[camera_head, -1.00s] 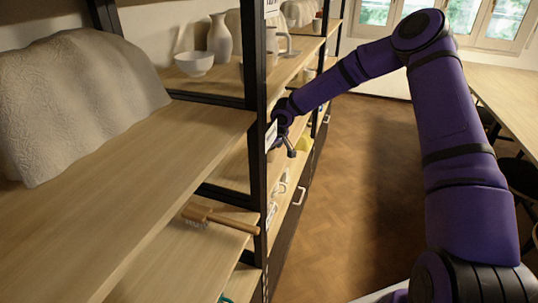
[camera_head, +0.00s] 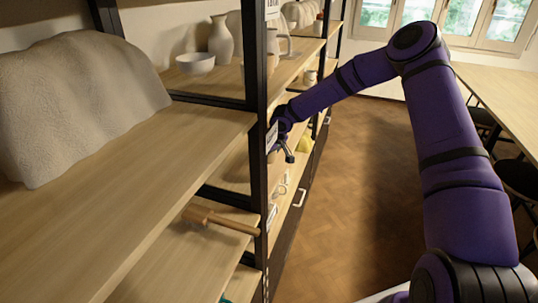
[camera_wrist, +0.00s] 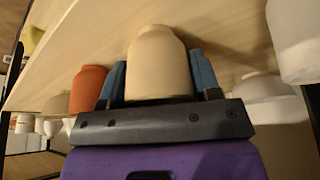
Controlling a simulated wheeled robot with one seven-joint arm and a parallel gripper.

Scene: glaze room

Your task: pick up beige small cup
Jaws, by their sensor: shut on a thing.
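The beige small cup (camera_wrist: 160,50) is in the middle of the wrist view, between the two blue fingers of my gripper (camera_wrist: 159,72). The gripper is shut on it, one finger on each side. The cup's lower end is hidden behind the dark gripper body. In the head view my gripper (camera_head: 287,153) is at the shelf's front, beside the dark post. The cup cannot be made out there.
In the wrist view an orange-red cup (camera_wrist: 87,88) stands left of my gripper, and a white bowl (camera_wrist: 264,88) and a white vessel (camera_wrist: 297,40) are right. The dark shelf post (camera_head: 256,150) is close to my wrist. Open floor (camera_head: 365,200) lies right.

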